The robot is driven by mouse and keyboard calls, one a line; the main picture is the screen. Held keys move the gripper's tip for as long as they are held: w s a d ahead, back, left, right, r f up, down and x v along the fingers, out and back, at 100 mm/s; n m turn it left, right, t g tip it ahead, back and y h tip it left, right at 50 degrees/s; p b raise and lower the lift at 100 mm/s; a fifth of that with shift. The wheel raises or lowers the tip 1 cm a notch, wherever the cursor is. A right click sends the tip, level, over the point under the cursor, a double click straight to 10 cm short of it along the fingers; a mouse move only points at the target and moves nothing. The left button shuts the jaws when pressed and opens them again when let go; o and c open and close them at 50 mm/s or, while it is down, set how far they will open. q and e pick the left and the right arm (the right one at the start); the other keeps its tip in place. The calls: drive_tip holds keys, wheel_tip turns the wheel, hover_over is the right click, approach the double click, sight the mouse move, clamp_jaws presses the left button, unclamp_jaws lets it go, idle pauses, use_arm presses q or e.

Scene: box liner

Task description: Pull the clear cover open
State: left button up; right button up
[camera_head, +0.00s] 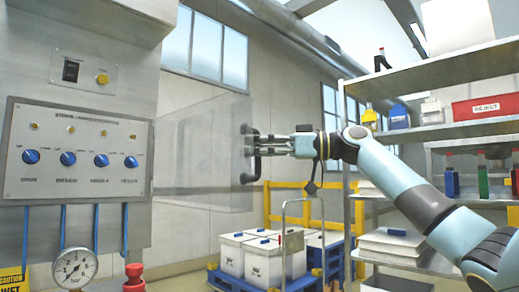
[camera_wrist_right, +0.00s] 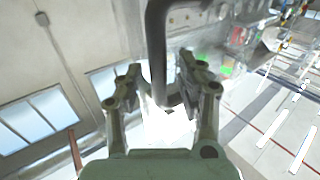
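The clear cover (camera_head: 205,165) stands swung out to the right of the control panel (camera_head: 78,150), whose knobs are uncovered. Its black handle (camera_head: 248,178) is on the cover's right edge. My right gripper (camera_head: 262,145) is at the handle, with its fingers pointing left. In the right wrist view the handle (camera_wrist_right: 157,45) runs between the two fingers of my right gripper (camera_wrist_right: 163,80). Whether both fingers press on the bar cannot be made out. My left gripper is not in view.
A pressure gauge (camera_head: 75,268) and blue hoses hang below the panel. White boxes (camera_head: 262,258) on a blue pallet stand beyond the cover, before a yellow rail. A shelf (camera_head: 440,132) with bottles and a red reject bin (camera_head: 486,106) is at right.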

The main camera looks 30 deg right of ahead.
drive_tip(key=v, duration=1.2)
drive_tip(key=shift+f, duration=0.1)
idle(0.4)
